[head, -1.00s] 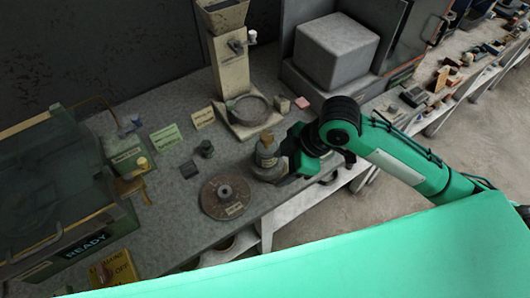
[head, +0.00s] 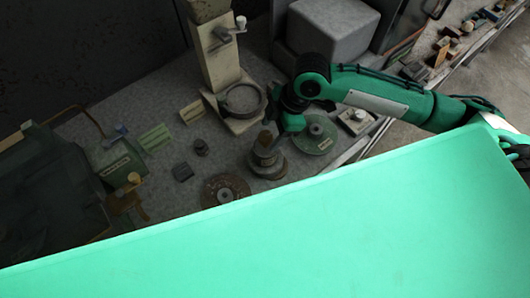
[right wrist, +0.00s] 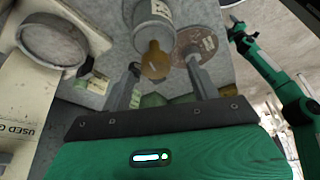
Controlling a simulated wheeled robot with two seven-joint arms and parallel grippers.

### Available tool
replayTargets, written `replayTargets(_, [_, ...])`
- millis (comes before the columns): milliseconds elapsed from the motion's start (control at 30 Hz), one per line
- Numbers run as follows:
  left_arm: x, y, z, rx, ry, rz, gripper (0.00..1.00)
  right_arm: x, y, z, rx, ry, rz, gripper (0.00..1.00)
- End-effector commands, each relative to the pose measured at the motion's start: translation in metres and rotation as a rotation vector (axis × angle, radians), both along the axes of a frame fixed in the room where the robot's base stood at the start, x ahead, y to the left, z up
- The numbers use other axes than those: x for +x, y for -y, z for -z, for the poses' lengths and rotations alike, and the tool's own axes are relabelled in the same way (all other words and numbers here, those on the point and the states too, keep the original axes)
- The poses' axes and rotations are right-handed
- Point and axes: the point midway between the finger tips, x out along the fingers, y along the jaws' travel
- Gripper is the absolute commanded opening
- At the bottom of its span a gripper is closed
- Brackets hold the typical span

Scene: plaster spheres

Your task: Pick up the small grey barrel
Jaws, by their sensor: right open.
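The small grey barrel (head: 264,161) is a stubby labelled cylinder with a brown knob on top, standing on the grey bench (head: 160,185). In the right wrist view the barrel (right wrist: 152,18) is at the top, its brown knob (right wrist: 155,62) nearer the camera. My right gripper (right wrist: 163,64) is open, with one finger on each side of the knob; contact cannot be made out. In the head view my right gripper (head: 275,135) is partly hidden by my arm. In the right wrist view my left gripper (right wrist: 233,22) is small and far off.
A rusty disc (head: 225,190) lies left of the barrel and a green disc (head: 313,135) stands to its right. A stand with a round dish (head: 243,100) is behind. My green body panel covers the near bench.

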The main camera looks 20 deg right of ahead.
Motion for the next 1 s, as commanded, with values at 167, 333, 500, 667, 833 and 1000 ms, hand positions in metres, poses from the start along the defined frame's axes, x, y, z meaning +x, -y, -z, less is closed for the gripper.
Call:
replayTargets(167, [0.033,0.002,-0.007,-0.003,0.041,0.001,0.56,0.001,-0.005,0.008,0.0,-0.001,0.001,0.61])
replayTargets(333, [0.048,0.003,-0.024,-0.006,0.063,0.001,0.56,0.007,-0.015,0.025,0.001,-0.003,0.001,0.61])
replayTargets(500, [0.036,0.003,-0.03,-0.005,0.048,0.001,0.56,0.008,-0.022,0.047,-0.001,-0.001,0.0,0.61])
replayTargets(667, [0.026,0.002,-0.029,-0.003,0.034,0.001,0.56,0.008,-0.023,0.054,-0.001,0.001,-0.001,0.61])
replayTargets(833, [0.025,0.002,-0.029,-0.003,0.032,0.001,0.56,0.008,-0.023,0.054,-0.001,0.001,-0.001,0.55])
replayTargets(1000, [0.027,0.002,-0.029,-0.003,0.035,0.001,0.56,0.008,-0.023,0.053,-0.001,0.001,-0.001,0.22])
